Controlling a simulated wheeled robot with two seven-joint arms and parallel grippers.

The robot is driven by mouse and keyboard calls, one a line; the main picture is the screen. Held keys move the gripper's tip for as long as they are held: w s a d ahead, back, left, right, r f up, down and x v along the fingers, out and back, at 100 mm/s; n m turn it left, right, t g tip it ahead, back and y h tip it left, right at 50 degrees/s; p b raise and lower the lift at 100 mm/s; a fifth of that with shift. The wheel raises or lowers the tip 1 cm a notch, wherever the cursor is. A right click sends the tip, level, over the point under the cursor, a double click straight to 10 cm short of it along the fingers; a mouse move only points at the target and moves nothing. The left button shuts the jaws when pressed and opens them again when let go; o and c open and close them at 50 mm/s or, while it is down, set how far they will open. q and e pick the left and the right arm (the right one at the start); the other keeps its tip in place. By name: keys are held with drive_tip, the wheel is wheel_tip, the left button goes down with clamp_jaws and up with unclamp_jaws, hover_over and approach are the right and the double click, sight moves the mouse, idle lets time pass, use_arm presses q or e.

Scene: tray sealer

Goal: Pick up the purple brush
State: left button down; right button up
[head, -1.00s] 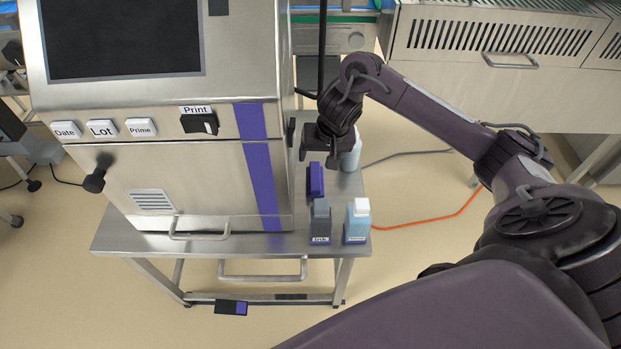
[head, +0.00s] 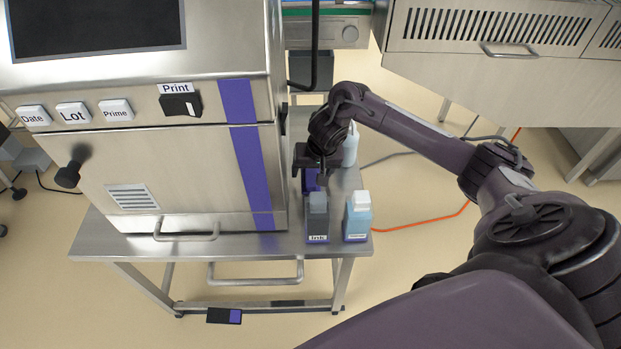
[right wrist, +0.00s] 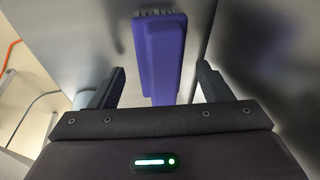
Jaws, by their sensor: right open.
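The purple brush (head: 311,181) lies on the steel table beside the printer cabinet, behind the grey ink bottle. In the head view my right gripper covers much of it. In the right wrist view the brush (right wrist: 163,55) points lengthwise toward the gripper, with its grey bristles at the top. My right gripper (head: 314,172) is just over the brush. In the right wrist view its two open fingers (right wrist: 160,85) stand on either side of the brush's near end, with a gap on both sides. My left gripper is not in view.
The grey ink bottle (head: 317,218) and a white-capped light blue bottle (head: 357,217) stand at the table's front right. Another pale bottle (head: 350,148) stands just right of my gripper. The printer cabinet (head: 180,180) rises close on the left.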

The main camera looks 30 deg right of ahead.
drive_tip(key=shift+w+f, duration=0.15)
drive_tip(key=shift+f, duration=0.35)
drive_tip(key=shift+f+p, duration=0.2)
drive_tip(key=shift+p, duration=0.25)
idle(0.4)
drive_tip(key=c, duration=1.1)
